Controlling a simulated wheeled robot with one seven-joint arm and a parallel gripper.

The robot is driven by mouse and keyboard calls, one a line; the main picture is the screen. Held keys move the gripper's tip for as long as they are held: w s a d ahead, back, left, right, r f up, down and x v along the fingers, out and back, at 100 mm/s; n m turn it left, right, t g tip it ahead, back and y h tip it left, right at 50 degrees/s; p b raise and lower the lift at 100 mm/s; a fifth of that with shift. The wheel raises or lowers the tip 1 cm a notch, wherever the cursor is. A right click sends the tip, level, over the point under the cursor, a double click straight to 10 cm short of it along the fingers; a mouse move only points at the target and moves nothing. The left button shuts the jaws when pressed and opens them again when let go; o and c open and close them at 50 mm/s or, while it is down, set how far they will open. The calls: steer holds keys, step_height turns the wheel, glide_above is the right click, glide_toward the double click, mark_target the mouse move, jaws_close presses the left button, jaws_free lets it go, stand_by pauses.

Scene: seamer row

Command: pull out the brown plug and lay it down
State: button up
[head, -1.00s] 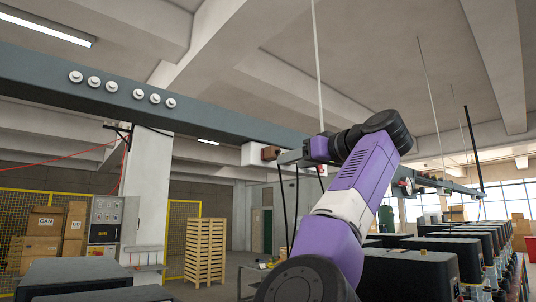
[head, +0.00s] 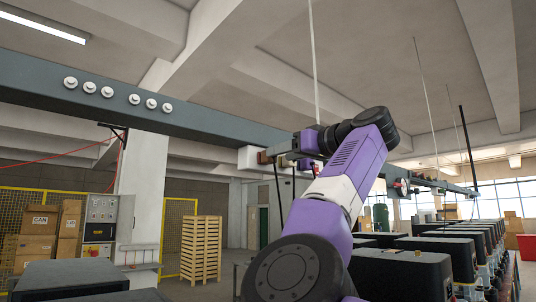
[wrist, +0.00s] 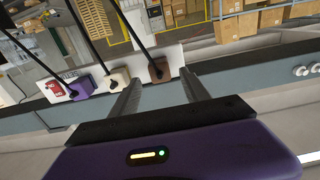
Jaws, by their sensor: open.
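The brown plug (wrist: 159,72) sits on a pale strip along the overhead beam in the wrist view, with a black cable running from it. My gripper (wrist: 160,80) is open, with one finger on each side of the brown plug's near end. I cannot tell whether the fingers touch it. In the head view the brown plug (head: 262,157) shows beside a white box, and my gripper (head: 276,158) reaches it from the right.
A cream plug (wrist: 118,79) sits just left of my left finger, then a purple plug (wrist: 78,89) and a red block (wrist: 54,88). Black cables hang from the plugs. The grey beam (head: 190,121) carries several white round fittings. Black machines (head: 415,268) stand below right.

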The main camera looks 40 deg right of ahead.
mark_target(271, 163)
steer(key=shift+w+p, duration=1.55)
steer(key=shift+w, duration=1.45)
jaws_close()
steer(key=shift+s+f, duration=0.1)
steer(key=shift+s, duration=0.05)
steer(key=shift+s+b, duration=1.95)
steer(key=shift+s, duration=0.95)
